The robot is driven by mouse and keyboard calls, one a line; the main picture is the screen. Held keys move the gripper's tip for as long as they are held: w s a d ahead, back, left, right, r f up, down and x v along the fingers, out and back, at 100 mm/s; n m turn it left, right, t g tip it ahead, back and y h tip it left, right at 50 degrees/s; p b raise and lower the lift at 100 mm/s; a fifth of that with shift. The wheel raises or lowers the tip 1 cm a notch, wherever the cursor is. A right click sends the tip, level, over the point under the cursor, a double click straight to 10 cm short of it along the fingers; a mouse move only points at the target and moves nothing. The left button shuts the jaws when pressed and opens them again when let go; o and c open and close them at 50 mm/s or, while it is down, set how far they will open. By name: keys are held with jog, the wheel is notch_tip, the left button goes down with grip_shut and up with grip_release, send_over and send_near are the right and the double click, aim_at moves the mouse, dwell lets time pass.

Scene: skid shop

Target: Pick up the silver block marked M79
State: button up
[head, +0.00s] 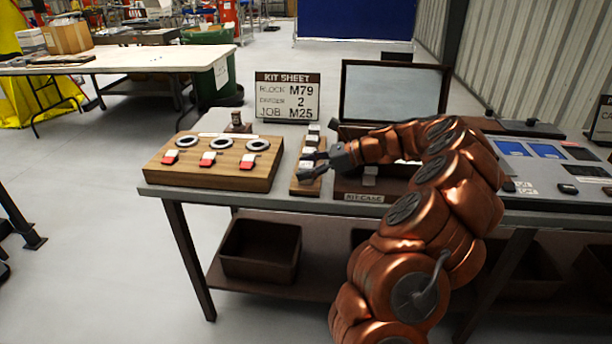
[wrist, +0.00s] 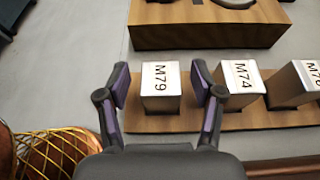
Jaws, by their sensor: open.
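The silver block marked M79 (wrist: 161,88) stands upright on a wooden strip (wrist: 137,122), its label readable in the wrist view. My gripper (wrist: 161,86) is open, with one dark, purple-padded finger on each side of the block. Small gaps show between the pads and the block. In the head view my gripper (head: 305,168) is over the near end of the strip and partly hides the blocks there.
A block marked M74 (wrist: 242,86) stands close to the right finger, with another block (wrist: 304,84) beyond it. The wooden board (head: 214,163) with rings and red-white tabs lies left of the strip. A kit sheet (head: 288,97) stands behind. The kit case (head: 350,184) is to the right.

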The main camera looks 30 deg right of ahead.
jog(key=shift+c, duration=0.3)
jog(key=shift+w, duration=0.1)
grip_shut()
